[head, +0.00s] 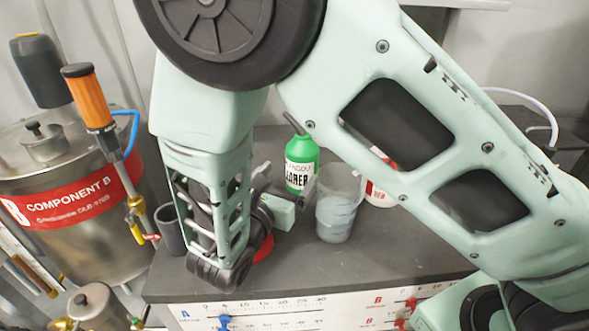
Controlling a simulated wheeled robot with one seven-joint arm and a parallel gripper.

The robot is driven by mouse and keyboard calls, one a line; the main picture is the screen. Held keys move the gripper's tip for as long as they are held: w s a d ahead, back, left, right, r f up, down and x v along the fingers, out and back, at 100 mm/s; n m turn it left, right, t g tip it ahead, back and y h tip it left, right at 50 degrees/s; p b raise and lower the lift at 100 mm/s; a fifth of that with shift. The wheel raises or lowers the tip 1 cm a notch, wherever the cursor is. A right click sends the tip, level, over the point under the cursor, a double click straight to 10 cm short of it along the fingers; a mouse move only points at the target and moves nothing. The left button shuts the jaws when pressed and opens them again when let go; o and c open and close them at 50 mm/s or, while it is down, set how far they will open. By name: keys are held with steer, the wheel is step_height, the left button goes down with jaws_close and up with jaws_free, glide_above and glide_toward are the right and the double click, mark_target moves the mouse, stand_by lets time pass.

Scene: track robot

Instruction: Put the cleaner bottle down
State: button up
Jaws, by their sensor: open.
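The cleaner bottle (301,168) is green with a white label bearing black letters, partly hidden. It stands upright on the dark grey bench top (400,238), towards the back. My gripper (287,192) is at the end of the pale green arm, just left of and in front of the bottle's lower part. It is open. Its fingers are small and partly hidden in this view, and I cannot tell whether they touch the bottle. The bottle's base is hidden behind the gripper.
A translucent beaker (337,207) stands right of the bottle, with a white and red container (379,194) behind it. A dark grey cup (170,230) and a steel tank (75,225) are on the left. The bench's front right is clear.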

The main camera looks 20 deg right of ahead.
steer(key=v, duration=0.7)
steer(key=shift+s+a+b, duration=0.15)
steer(key=shift+b, duration=0.15)
